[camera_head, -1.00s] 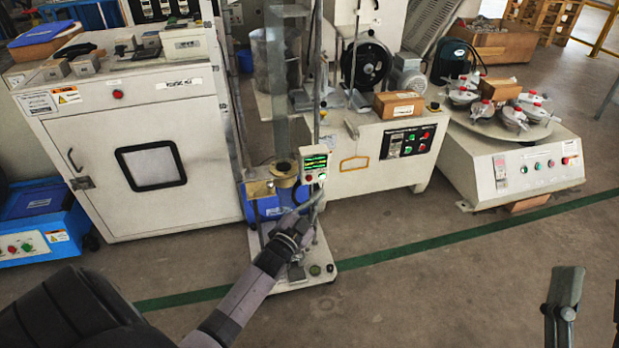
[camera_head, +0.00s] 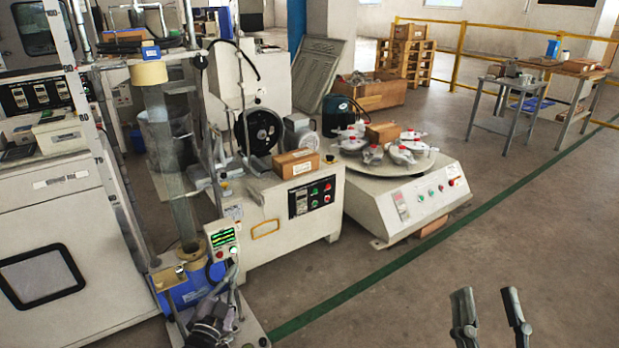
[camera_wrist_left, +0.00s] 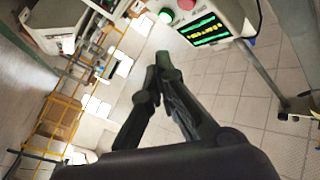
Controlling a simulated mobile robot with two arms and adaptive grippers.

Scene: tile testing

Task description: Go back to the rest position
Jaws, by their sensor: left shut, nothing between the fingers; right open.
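My left gripper (camera_head: 228,288) is at the bottom left of the head view, close below a small control box with a green-lit display (camera_head: 222,240). In the left wrist view its dark fingers (camera_wrist_left: 160,64) come together at the tips with nothing between them. The box also shows at the top of that view (camera_wrist_left: 205,30), beyond the fingertips; I cannot tell whether they touch. My right gripper (camera_head: 490,298) is at the lower right of the head view. Its two fingers stand apart and empty, over the floor.
The box belongs to a stand with a tall clear tube (camera_head: 172,150) and a blue motor (camera_head: 190,290). A white cabinet (camera_head: 95,270) is left. A machine with a carton (camera_head: 297,163) and a round turntable machine (camera_head: 415,200) stand behind. Floor at right is open.

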